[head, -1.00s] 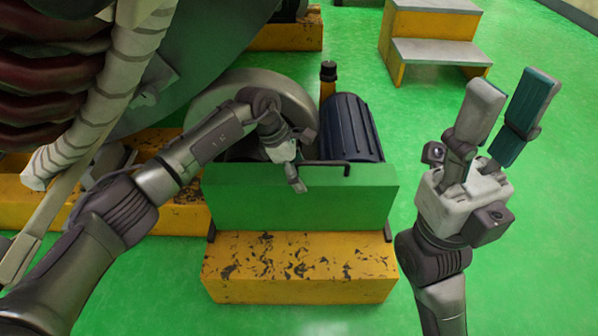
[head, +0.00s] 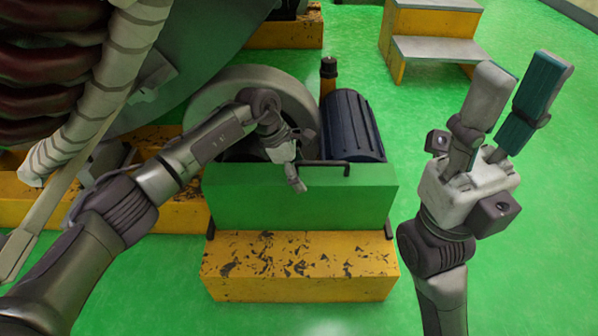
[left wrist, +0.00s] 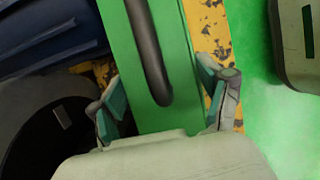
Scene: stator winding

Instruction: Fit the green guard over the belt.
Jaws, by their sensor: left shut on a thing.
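The green guard (head: 340,198) is a long box standing upright across the front of the wheel and motor, above a yellow base. A black handle (head: 347,168) runs along its top. My left gripper (head: 293,175) is at the guard's left half, its fingers on either side of the guard. In the left wrist view, the guard (left wrist: 176,60) and its handle (left wrist: 147,45) lie between the fingers (left wrist: 165,100). I cannot see the belt; the guard and my left arm cover that area. My right gripper (head: 512,108) is open and empty, raised at the right.
A large grey wheel (head: 215,95) and a dark blue ribbed motor (head: 352,125) stand behind the guard. The worn yellow base (head: 300,270) projects in front. Dark red coils (head: 50,100) are at the upper left. Yellow steps (head: 430,50) stand at the back right. Green floor at right is clear.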

